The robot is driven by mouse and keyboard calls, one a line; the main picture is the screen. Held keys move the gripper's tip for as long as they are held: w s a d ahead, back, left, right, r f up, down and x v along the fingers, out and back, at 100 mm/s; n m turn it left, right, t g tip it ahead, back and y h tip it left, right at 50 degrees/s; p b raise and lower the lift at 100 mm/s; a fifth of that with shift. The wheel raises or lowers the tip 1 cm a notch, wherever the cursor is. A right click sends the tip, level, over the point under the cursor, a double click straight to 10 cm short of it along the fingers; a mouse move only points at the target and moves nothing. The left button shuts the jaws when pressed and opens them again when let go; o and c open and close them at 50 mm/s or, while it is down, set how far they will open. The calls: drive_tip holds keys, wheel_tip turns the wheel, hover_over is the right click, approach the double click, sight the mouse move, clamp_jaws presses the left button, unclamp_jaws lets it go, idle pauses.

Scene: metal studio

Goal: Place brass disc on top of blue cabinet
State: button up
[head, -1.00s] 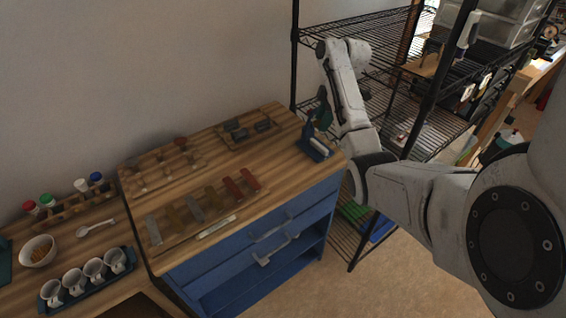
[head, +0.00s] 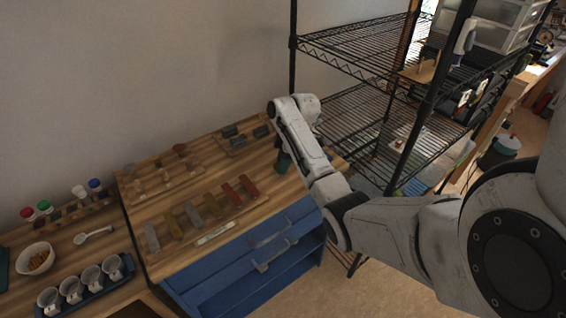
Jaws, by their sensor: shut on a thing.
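The blue cabinet (head: 243,268) has a striped wooden top and stands in the middle of the head view, its front towards me. My gripper (head: 283,166) is over the right part of its top, mostly hidden behind my arm. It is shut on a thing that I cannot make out. No brass disc shows clearly anywhere else, so the held thing may be it. I cannot tell the gap between the gripper and the top.
A board with several coloured bars (head: 205,212) lies at the top's front; two boards with small parts (head: 162,175), (head: 240,137) lie behind. A wire shelf (head: 385,110) stands right. At left are a bowl (head: 36,258) and a tray of cups (head: 85,287).

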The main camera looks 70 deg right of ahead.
drive_tip(key=shift+f, duration=0.7)
drive_tip(key=shift+f, duration=0.15)
drive_tip(key=o, duration=1.1)
drive_tip(key=v, duration=1.2)
drive_tip(key=shift+d, duration=0.15)
